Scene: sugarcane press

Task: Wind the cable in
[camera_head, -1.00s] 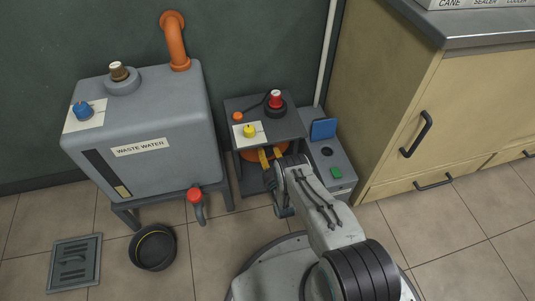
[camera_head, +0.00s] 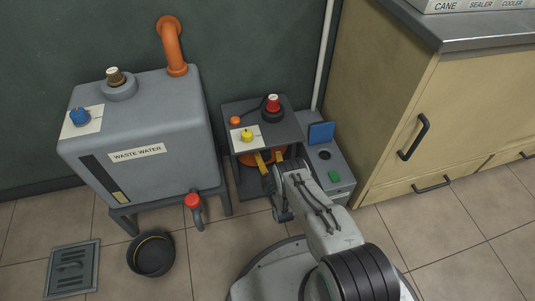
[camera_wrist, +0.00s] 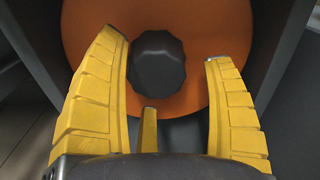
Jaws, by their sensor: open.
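An orange cable reel (camera_head: 281,153) sits inside the small dark grey stand (camera_head: 289,128), below its top. In the wrist view the orange disc (camera_wrist: 205,38) fills the middle, with a dark faceted knob (camera_wrist: 156,62) at its centre. My gripper (camera_head: 270,158) reaches into the front of the stand. In the wrist view my gripper (camera_wrist: 165,50) has its yellow fingers apart, one to each side of the knob, with a clear gap on the right. My arm hides part of the reel in the head view.
A grey waste water tank (camera_head: 140,135) with a red-handled tap (camera_head: 193,202) stands at left, a black bucket (camera_head: 151,254) below it.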

